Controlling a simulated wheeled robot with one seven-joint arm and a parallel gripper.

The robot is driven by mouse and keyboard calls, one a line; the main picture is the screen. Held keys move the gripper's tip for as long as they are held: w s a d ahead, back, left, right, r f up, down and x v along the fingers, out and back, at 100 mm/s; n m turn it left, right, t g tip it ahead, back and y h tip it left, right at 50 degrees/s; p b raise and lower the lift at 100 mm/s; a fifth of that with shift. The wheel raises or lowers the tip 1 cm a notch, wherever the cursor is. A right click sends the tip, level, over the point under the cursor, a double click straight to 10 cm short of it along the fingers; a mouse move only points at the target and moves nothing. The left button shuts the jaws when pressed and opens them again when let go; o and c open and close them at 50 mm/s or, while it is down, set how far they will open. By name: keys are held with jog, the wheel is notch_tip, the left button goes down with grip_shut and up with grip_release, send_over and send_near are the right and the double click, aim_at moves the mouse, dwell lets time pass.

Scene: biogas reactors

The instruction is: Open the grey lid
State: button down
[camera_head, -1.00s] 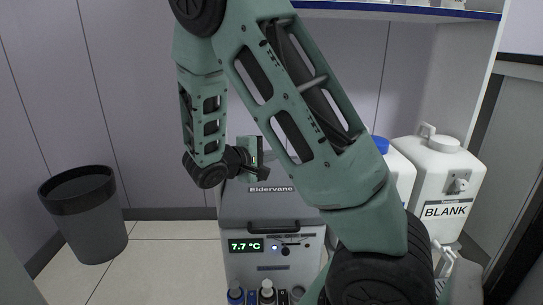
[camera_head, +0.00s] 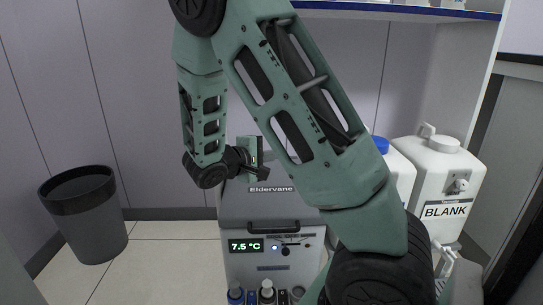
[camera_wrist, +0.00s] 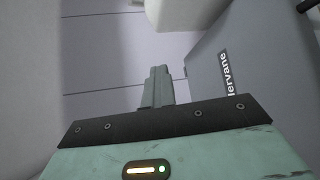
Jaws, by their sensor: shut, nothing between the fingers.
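The grey lid (camera_head: 262,205) labelled "Eldervane" sits closed on a white machine (camera_head: 275,262) with a "7.5 °C" display. A black handle (camera_head: 274,227) runs along the lid's front edge. I cannot tell whether the gripper touches the lid.
A dark bin (camera_head: 82,214) stands on the floor at left. White canisters, one marked "BLANK" (camera_head: 445,185), stand at right. Several small bottles (camera_head: 266,292) are in front of the machine. A shelf (camera_head: 400,10) runs overhead. The floor (camera_head: 165,262) left of the machine is clear.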

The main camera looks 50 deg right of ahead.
jog(key=c, duration=2.2)
grip_release()
jog(key=c, duration=1.5)
grip_release()
jog(key=shift+o, duration=0.2)
jog(key=p+v, duration=0.7)
jog(key=v, duration=1)
jog(key=shift+a+r, duration=0.2)
